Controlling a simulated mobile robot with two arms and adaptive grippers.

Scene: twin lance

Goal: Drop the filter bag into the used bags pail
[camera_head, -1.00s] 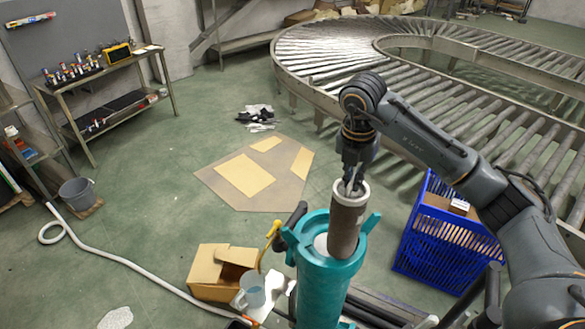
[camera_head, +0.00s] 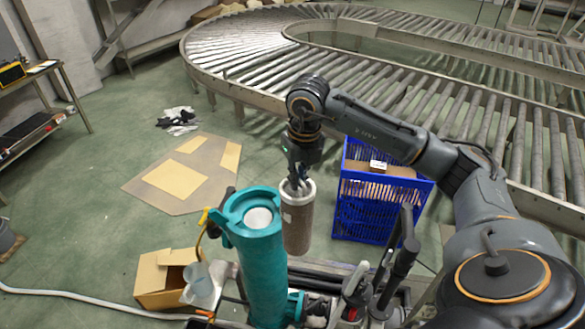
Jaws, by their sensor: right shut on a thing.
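The filter bag (camera_head: 298,222) is a brown cylinder with a pale rim and a small white label. My right gripper (camera_head: 298,186) is shut on its rim and holds it upright, just right of the teal housing (camera_head: 262,270). The bag's lower end appears clear of the housing; whether they touch I cannot tell. The housing's top is open, with a white disc inside. A grey pail (camera_head: 8,238) shows partly at the left edge; no marking on it is legible, so I cannot tell if it is the used bags pail. My left gripper is out of view.
A blue slatted crate (camera_head: 365,210) with cardboard stands behind the bag to the right. An open cardboard box (camera_head: 160,285) and a clear jug (camera_head: 197,280) are left of the housing. A roller conveyor (camera_head: 240,85) curves behind. Open floor lies to the left.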

